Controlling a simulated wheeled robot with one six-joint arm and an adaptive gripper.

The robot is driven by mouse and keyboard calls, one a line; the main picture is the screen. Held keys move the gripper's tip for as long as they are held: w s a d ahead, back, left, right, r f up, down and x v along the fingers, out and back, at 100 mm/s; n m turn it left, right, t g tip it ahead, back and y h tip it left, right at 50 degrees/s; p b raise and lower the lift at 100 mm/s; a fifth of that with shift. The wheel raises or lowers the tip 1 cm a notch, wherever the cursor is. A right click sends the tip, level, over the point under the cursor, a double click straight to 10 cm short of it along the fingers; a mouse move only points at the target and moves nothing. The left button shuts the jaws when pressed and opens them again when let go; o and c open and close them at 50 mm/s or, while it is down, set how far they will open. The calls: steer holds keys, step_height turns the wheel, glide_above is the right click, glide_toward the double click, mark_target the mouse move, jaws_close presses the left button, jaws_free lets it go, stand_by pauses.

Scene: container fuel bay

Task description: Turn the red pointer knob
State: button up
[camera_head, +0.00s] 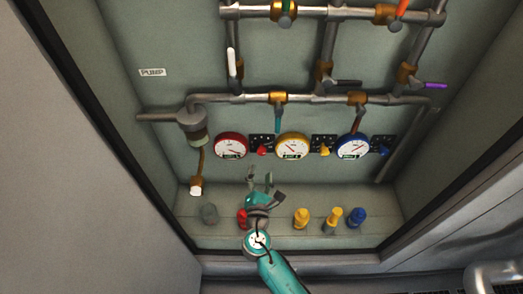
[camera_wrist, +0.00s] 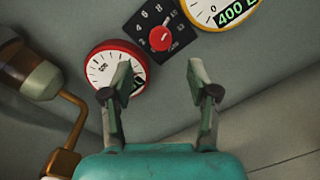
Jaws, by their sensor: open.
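The red pointer knob (camera_head: 262,150) sits on a dark numbered plate on the back wall, between the red-rimmed gauge (camera_head: 230,146) and the yellow-rimmed gauge (camera_head: 292,146). In the wrist view the red knob (camera_wrist: 161,38) is at the top centre, ahead of the jaws and apart from them. My gripper (camera_head: 261,180) is open and empty, below the knob in the head view. In the wrist view its two fingers (camera_wrist: 161,80) stand wide apart, and the left finger overlaps part of the red-rimmed gauge (camera_wrist: 108,68).
A yellow knob (camera_head: 323,150), a blue-rimmed gauge (camera_head: 352,147) and a blue knob (camera_head: 383,151) continue the row. Pipes with coloured valve handles run above. Several coloured pegs, including a yellow one (camera_head: 301,217) and a blue one (camera_head: 356,216), stand on the bay's lower ledge.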

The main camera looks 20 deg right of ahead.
mark_target(261, 154)
steer(key=x, duration=1)
steer(key=shift+w+d, duration=0.1)
steer(key=shift+w, duration=0.1)
jaws_close()
